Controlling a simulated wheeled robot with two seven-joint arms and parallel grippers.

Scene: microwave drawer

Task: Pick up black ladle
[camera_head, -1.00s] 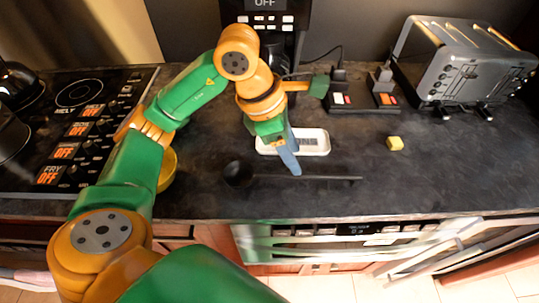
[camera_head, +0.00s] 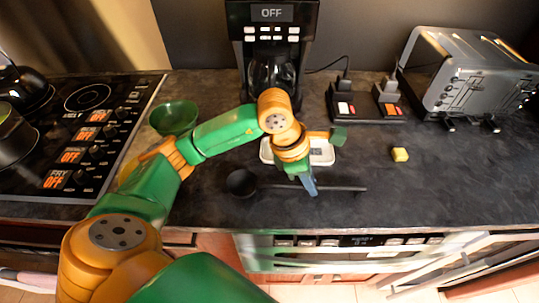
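The black ladle (camera_head: 242,183) lies flat on the dark counter near its front edge, with its round bowl to the left and its thin handle reaching right. My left gripper (camera_head: 312,190) points down at the handle, a little right of the bowl. Its blue fingers overlap the handle in the picture. The fingers look close together and I see them nearly edge-on, so I cannot tell whether they are shut on the handle. My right gripper is not in view.
A white tray (camera_head: 325,156) lies just behind my gripper. A green bowl (camera_head: 174,117), a coffee maker (camera_head: 270,45) and a toaster (camera_head: 470,80) stand farther back. The stove (camera_head: 80,120) is left.

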